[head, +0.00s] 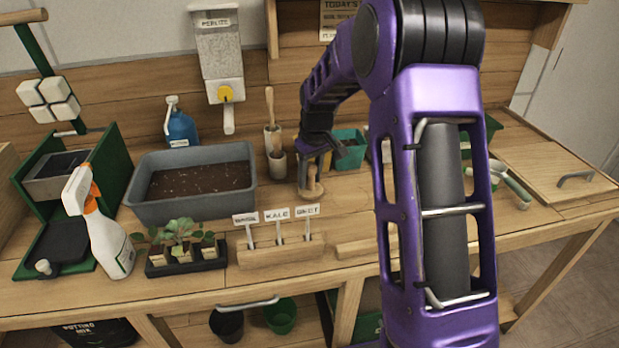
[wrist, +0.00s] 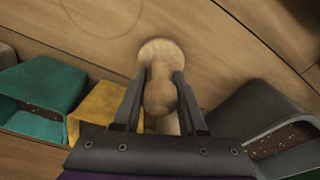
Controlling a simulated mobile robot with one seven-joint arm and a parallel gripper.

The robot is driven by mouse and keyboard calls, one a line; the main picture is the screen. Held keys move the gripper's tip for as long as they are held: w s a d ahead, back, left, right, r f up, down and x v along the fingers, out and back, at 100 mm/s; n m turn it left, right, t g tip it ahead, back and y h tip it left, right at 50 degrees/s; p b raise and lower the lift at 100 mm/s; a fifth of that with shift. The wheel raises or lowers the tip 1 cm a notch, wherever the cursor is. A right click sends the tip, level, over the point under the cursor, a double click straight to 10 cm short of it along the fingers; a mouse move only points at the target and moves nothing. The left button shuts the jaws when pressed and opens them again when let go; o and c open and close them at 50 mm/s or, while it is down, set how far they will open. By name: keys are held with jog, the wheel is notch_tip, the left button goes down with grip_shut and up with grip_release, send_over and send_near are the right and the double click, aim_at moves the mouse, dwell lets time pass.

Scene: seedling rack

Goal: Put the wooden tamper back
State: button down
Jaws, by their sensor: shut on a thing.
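The wooden tamper (head: 313,187) is at the middle of the bench in the head view, its round base low over or on the wood. Its rounded knob (wrist: 160,94) shows in the wrist view between my fingers, with the pale disc (wrist: 160,50) beyond it. My gripper (head: 317,152) points down and is shut on the tamper's handle. I cannot tell whether the base touches the bench. A thin round outline (wrist: 102,36) is drawn on the wood near the tamper in the wrist view.
A grey soil tub (head: 190,207), a spray bottle (head: 108,235) and a label block (head: 281,252) are further left. My arm hides part of the right bench.

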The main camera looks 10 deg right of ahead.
jog(key=shift+f, duration=0.2)
jog(key=shift+c, duration=2.3)
grip_release()
jog(key=shift+r, duration=0.1)
jog(key=r, duration=0.4)
jog(key=s+r+p, duration=0.1)
jog(key=r, duration=0.7)
jog(key=shift+s+d+p, duration=0.35)
jog(key=shift+r, duration=0.15)
